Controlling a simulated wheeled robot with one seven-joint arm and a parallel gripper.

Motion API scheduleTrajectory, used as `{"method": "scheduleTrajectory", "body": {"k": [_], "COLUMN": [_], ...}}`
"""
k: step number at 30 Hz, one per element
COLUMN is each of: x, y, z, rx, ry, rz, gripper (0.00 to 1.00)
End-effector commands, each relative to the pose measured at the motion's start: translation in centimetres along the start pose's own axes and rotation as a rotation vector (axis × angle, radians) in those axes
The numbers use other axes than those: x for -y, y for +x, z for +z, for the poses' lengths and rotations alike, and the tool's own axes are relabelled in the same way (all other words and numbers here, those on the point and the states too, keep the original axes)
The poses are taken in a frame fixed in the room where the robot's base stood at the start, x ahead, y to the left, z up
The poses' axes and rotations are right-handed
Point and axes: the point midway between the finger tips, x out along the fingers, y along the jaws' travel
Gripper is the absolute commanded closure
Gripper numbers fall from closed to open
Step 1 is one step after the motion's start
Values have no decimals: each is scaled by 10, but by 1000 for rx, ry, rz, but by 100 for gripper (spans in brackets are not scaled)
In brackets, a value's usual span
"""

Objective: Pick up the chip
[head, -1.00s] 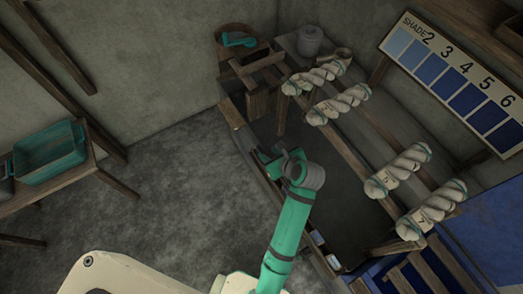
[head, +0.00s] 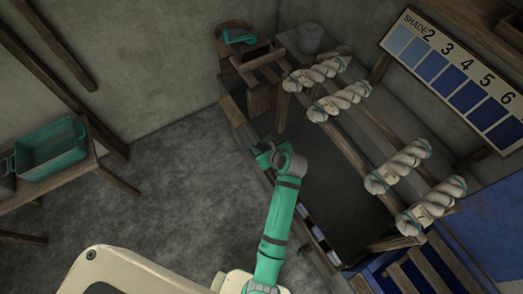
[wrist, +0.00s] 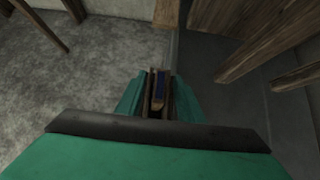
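A small dark blue piece with a brown wooden end, which looks like the chip (wrist: 160,88), lies between my finger pads in the wrist view. My gripper (wrist: 159,95) has its two fingers close on either side of it. Whether the pads touch it is too dark and small to tell. In the head view my gripper (head: 264,155) is over the near edge of the dark vat, and no chip can be made out at it.
A narrow wooden ledge with small pale pieces (head: 318,234) runs along the vat's near side. White yarn skeins (head: 340,102) hang on rails over the vat. A shade board (head: 455,85) is behind. A teal crate (head: 50,150) stands on a left table. Open floor lies between.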

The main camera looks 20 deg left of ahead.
Motion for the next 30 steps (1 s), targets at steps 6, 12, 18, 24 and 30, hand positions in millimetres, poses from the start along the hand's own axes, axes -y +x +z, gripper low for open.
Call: {"method": "scheduleTrajectory", "body": {"k": [6,12,18,24,30], "x": [0,0,0,1,-5], "y": [0,0,-2,-14,-49], "z": [0,0,2,15,24], "rx": [0,0,1,3,1], "ry": [0,0,0,-2,-1], "rz": [0,0,0,-1,-3], "gripper": [100,100,100,100,100]}}
